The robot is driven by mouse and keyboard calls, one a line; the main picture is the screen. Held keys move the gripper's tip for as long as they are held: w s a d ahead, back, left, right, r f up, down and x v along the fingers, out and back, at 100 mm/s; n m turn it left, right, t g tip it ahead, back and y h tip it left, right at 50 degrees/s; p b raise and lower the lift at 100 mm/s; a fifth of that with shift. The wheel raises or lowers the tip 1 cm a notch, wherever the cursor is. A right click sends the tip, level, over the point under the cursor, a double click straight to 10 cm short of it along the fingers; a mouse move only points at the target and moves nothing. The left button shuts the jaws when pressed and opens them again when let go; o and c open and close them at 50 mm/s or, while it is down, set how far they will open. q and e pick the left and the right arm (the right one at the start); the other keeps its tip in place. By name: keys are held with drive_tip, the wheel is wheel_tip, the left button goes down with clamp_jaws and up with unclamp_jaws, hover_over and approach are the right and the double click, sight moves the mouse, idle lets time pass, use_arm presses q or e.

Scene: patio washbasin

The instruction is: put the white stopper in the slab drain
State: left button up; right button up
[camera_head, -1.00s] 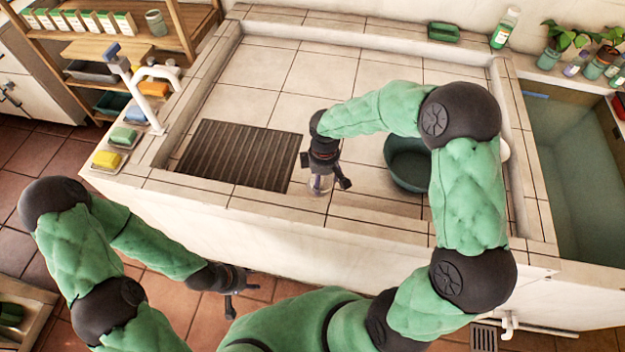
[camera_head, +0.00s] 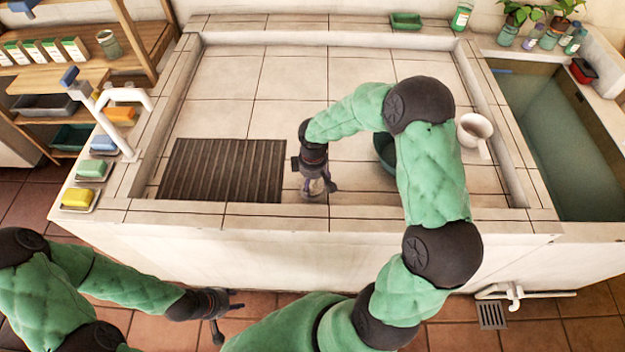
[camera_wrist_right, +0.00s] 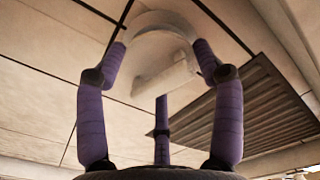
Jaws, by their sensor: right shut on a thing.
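My right gripper (camera_head: 316,187) is low over the tiled slab (camera_head: 225,78), just right of the dark ribbed panel (camera_head: 222,172). It is shut on a pale, whitish thing that I take for the white stopper (camera_wrist_right: 160,62). In the right wrist view the purple fingers grip it from both sides, and it has a rounded outline. I cannot tell whether it touches the tiles. No drain opening shows clearly in the slab; my right arm hides part of it. My left gripper (camera_head: 227,314) is open and empty in front of the basin, above the floor.
A dark green bowl (camera_head: 384,150) is partly behind my right arm. A white mug-like vessel (camera_head: 476,129) stands to its right. A raised rim (camera_head: 280,217) borders the slab. A white tap (camera_head: 120,130) and soap dishes (camera_head: 78,199) are at left; a water trough (camera_head: 555,140) is at right.

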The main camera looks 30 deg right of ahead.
drive_tip(key=shift+f+b, duration=0.5)
drive_tip(key=shift+f, duration=0.45)
drive_tip(key=shift+f, duration=0.45)
idle(0.9)
drive_tip(key=o, duration=1.1)
drive_tip(key=shift+r, duration=0.1)
drive_tip(key=shift+s+r+p, duration=0.1)
drive_tip(key=shift+r+p, duration=3.9)
drive_tip(key=shift+r, duration=1.4)
